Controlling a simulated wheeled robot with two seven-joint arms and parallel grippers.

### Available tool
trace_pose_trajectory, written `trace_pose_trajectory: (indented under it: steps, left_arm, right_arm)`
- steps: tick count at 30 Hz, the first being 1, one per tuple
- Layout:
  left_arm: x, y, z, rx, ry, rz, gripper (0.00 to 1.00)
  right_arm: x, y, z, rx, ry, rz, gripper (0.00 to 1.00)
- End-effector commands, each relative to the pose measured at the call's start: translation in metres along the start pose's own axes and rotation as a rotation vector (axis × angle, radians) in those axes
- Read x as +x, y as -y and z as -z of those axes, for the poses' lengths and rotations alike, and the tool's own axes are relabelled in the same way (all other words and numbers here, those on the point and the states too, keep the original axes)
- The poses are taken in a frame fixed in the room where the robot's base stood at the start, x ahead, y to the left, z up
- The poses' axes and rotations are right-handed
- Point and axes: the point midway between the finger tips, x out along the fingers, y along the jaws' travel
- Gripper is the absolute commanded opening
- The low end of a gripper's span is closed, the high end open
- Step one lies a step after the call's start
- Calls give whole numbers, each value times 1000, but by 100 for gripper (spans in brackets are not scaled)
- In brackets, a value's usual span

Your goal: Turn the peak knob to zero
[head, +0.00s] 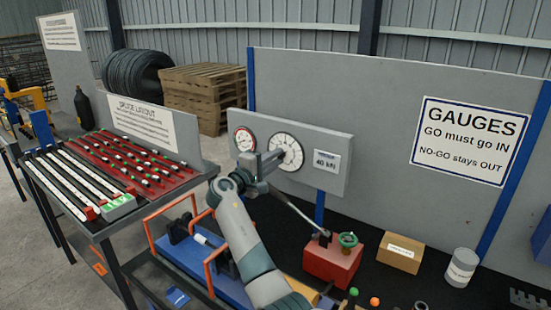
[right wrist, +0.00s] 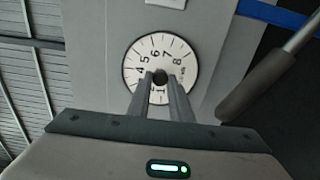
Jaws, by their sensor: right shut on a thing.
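The larger white gauge dial (head: 290,147) is on the grey gauge panel (head: 335,140). It also shows in the right wrist view (right wrist: 141,52), with numbers around its face. The dark peak knob (right wrist: 160,76) is at the dial's centre. My right gripper (head: 279,155) is in front of the dial. In the right wrist view its two fingers (right wrist: 160,82) are shut on the knob, one on each side. The fingers cover the lower part of the dial, and I cannot make out the needle. My left gripper is not in view.
A smaller gauge (head: 245,139) is on the panel's left, and a "40 kN" label (head: 327,161) on its right. A red pump block (head: 331,260) with a metal lever and green handwheel stands below. A cardboard box (head: 400,253) and a can (head: 461,267) stand to the right.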

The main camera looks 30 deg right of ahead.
Motion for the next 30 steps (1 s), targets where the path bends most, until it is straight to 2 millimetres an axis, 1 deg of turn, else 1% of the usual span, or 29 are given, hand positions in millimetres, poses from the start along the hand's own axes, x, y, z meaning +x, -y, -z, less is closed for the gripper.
trace_pose_trajectory:
  steps: [7,8,9,10,19,23,26,30]
  left_arm:
    - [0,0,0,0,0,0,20]
    - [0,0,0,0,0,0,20]
    - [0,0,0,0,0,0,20]
    - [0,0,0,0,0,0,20]
    - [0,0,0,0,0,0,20]
    - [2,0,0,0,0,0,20]
    - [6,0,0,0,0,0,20]
    - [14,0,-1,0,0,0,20]
  right_arm:
    - [0,1,0,-1,-1,1,0]
    - [0,1,0,-1,-1,1,26]
    - [0,1,0,-1,0,1,36]
    - [0,1,0,-1,0,1,38]
    - [0,0,0,1,0,0,38]
    - [-4,1,0,1,-1,0,38]
    - [-12,2,0,1,-1,0,38]
    - [-29,4,1,2,-2,1,38]
